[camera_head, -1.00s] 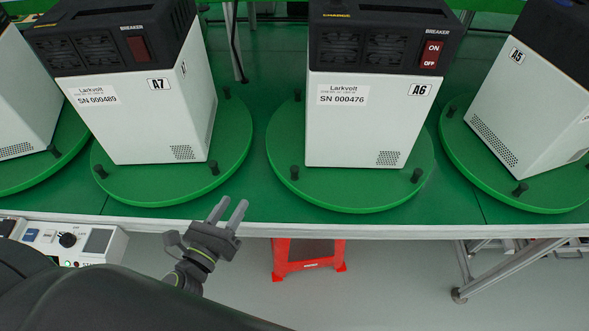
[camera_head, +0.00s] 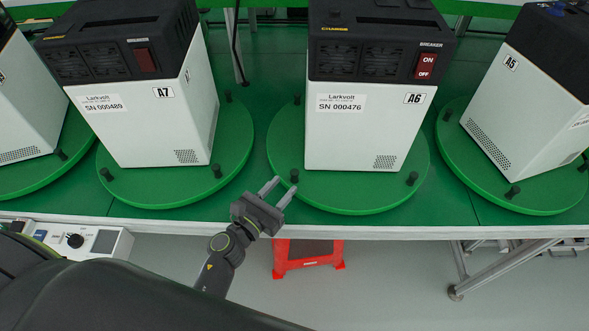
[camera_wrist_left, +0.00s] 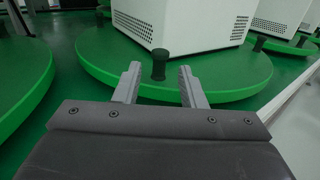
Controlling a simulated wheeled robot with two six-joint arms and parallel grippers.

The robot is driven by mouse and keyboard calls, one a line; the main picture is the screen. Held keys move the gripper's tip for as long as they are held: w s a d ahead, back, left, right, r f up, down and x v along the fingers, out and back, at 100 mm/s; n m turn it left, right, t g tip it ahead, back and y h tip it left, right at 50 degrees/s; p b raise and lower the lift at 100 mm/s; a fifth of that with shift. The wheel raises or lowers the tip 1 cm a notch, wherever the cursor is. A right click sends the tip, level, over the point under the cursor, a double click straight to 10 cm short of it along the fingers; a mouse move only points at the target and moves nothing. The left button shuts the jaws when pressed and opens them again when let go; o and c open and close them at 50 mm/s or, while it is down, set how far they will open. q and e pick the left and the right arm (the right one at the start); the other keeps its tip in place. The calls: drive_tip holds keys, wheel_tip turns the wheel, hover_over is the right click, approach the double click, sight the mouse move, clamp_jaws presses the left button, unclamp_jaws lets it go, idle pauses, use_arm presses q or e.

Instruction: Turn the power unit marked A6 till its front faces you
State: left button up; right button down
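The power unit marked A6 (camera_head: 365,130) is a white box with a black top on a round green turntable (camera_head: 350,199). Its labelled side, with serial label, vent and red ON/OFF breaker switch, shows toward me in the head view. Short black pegs stand on the turntable rim. My left gripper (camera_head: 283,188) is at the turntable's near left rim, beside the near left peg (camera_head: 294,176). In the left wrist view, my left gripper (camera_wrist_left: 161,83) is open, with that peg (camera_wrist_left: 160,65) standing just beyond and between its fingertips. My right gripper is not in view.
Unit A7 (camera_head: 145,130) stands on its own turntable (camera_head: 150,193) to the left, and unit A5 (camera_head: 520,115) to the right. A control box (camera_head: 85,241) is at the front left. A red stool (camera_head: 308,268) stands below the table's front edge.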

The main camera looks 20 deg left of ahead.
sight(292, 177)
use_arm(q)
drive_tip(key=x, duration=0.6)
drive_tip(key=shift+w, duration=0.1)
clamp_jaws()
